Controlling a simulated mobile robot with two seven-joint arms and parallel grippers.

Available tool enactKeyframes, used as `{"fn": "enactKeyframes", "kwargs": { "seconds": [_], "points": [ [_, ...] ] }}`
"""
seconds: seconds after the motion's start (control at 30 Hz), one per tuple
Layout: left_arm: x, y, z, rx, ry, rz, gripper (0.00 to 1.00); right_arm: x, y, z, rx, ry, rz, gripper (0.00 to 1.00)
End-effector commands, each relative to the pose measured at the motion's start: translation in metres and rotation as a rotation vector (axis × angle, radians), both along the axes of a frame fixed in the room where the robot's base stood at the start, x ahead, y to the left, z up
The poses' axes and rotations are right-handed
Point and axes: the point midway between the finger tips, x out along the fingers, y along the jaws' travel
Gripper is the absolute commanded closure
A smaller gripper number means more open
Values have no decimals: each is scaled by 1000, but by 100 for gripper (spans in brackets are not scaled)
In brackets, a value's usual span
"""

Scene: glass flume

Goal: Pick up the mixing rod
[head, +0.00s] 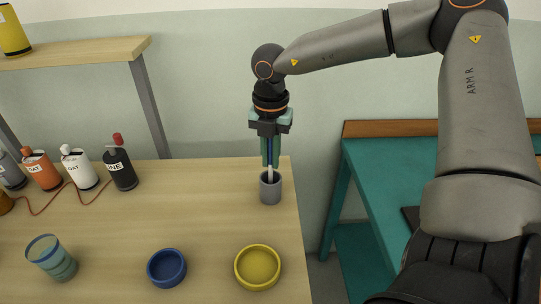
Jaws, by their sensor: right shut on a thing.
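The mixing rod (270,176) is a thin pale rod standing upright in a grey cup (270,189) near the right edge of the wooden table. Its lower end is hidden inside the cup. My right gripper (270,163) points straight down just above the cup, with its green fingers shut on the rod. The fingers hide the rod's upper part. My left gripper does not show.
A yellow bowl (257,267), a blue bowl (166,267) and a blue-green glass (51,259) stand at the table's front. A raised shelf (75,53) is behind. The table's middle is clear.

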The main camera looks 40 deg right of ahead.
Motion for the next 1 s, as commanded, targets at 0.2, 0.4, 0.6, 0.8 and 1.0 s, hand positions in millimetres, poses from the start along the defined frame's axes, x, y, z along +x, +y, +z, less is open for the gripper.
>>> {"fn": "enactKeyframes", "kwargs": {
  "seconds": [0.2,0.4,0.6,0.8,1.0],
  "points": [
    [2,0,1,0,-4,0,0,0,0,0,-1,-1,0,100],
    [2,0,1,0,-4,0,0,0,0,0,-1,-1,0,100],
    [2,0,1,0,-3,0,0,1,0,5,-1,-3,0,100],
    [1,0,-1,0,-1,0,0,2,0,38,-2,-6,0,100],
    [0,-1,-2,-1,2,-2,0,1,0,78,-3,-5,0,100]
  ]
}}
